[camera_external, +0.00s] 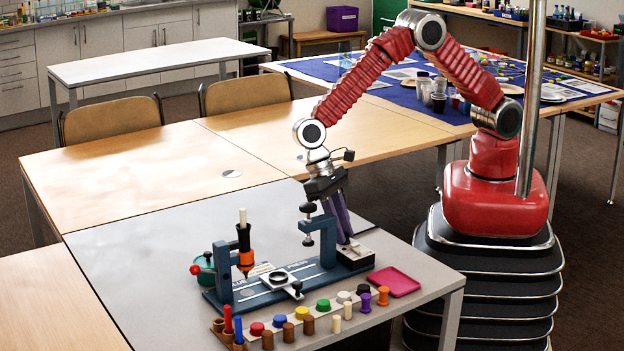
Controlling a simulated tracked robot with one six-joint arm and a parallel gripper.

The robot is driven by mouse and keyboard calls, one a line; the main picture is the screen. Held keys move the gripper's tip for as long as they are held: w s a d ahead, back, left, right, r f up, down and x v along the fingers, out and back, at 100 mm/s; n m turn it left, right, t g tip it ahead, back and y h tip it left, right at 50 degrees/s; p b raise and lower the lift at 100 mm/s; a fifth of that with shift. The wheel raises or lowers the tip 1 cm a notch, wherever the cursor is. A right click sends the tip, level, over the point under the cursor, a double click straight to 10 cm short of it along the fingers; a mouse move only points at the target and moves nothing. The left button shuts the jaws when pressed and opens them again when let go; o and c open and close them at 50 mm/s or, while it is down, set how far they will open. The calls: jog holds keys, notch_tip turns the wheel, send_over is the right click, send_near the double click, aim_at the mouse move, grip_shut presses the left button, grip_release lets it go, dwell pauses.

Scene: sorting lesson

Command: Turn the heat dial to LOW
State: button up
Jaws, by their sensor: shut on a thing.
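My gripper (344,238) points down, with its purple fingers reaching the top of a small grey-and-black box (357,257) at the right end of the blue work fixture (262,291). The fingers are shut on what appears to be the heat dial on that box. The dial is mostly hidden behind the fingers, so its setting and the LOW mark cannot be read from here.
A blue clamp post (328,240) with a black knob stands just left of my gripper. A black-and-orange tool (245,248) stands further left. Several coloured pegs and caps line a front rack (330,325). A pink tray (394,281) lies right. The table's back left is clear.

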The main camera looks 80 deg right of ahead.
jog(key=n+h, duration=0.1)
jog(key=n, duration=0.2)
jog(key=shift+a+n, duration=0.15)
jog(key=shift+n, duration=0.15)
jog(key=shift+a+n+h, duration=0.1)
jog(key=shift+n+h, duration=0.8)
jog(key=shift+n, duration=0.8)
jog(key=o, duration=1)
